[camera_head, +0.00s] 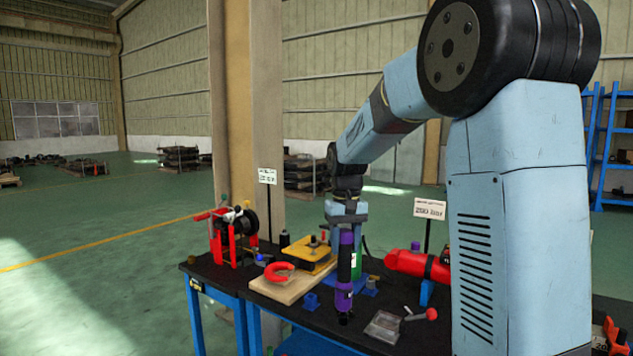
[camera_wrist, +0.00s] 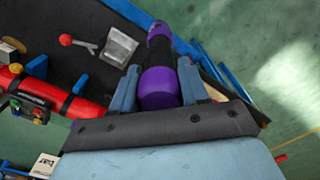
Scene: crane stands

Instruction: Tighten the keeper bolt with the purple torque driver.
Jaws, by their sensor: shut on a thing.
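The purple torque driver (camera_head: 344,290) hangs upright, its dark tip down, over the front of the black bench. My gripper (camera_head: 346,222) is shut on its upper part. In the wrist view the driver (camera_wrist: 158,88) sits between both blue fingers of my gripper (camera_wrist: 158,80), its black end pointing away. A yellow fixture (camera_head: 303,256) stands on a wooden board behind and left of the driver, with a small bolt-like stud (camera_head: 314,241) on top. I cannot tell for sure whether this stud is the keeper bolt.
A red winch-like device (camera_head: 233,238) stands at the bench's left end. A red cylinder (camera_head: 417,264) lies right of the driver.

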